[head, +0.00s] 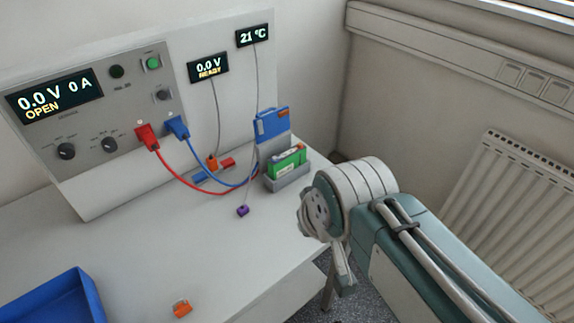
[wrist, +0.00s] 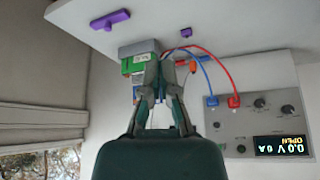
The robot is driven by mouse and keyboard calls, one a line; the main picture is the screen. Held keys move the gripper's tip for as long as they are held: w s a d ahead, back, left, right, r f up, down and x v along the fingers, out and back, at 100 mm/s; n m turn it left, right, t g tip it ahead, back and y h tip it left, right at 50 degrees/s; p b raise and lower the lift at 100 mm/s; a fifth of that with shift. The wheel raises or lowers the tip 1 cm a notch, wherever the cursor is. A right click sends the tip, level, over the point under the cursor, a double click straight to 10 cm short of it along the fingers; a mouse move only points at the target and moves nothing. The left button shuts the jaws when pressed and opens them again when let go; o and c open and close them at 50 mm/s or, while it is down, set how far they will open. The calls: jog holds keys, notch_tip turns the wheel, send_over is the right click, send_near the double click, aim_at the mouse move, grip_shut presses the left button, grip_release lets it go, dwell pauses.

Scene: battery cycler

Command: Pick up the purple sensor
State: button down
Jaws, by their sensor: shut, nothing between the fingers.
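The small purple sensor (head: 242,211) lies on the white table in front of the battery holder, on a thin grey cable from the 21 °C display. In the wrist view, which is upside down, the purple sensor (wrist: 186,33) is near the top, beyond my fingertips. My gripper (wrist: 166,65) is shut and empty, apart from the sensor. In the head view my arm is at the right, beyond the table edge, and the fingers cannot be clearly made out.
A grey holder (head: 289,180) with a green battery (head: 286,161) stands behind the sensor. Red (head: 200,190) and blue cables run to the cycler panel (head: 105,110). A purple bar (wrist: 110,20) lies on the table. An orange piece (head: 182,309) and blue tray (head: 60,304) are in front.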

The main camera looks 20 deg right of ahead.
jog(key=c, duration=0.7)
grip_release()
jog(key=shift+w, duration=0.15)
jog(key=o, duration=0.5)
jog(key=shift+w+a+r, duration=0.1)
jog(key=shift+w+r, duration=0.05)
jog(key=shift+w, duration=0.35)
jog(key=shift+c, duration=0.2)
jog(key=n+g, duration=0.5)
jog(key=g, duration=0.1)
send_over(242, 208)
notch_tip(242, 208, down, 10)
notch_tip(242, 208, down, 5)
jog(key=shift+s+f, duration=0.15)
jog(key=shift+w+f, duration=0.2)
jog(key=shift+f, duration=2.35)
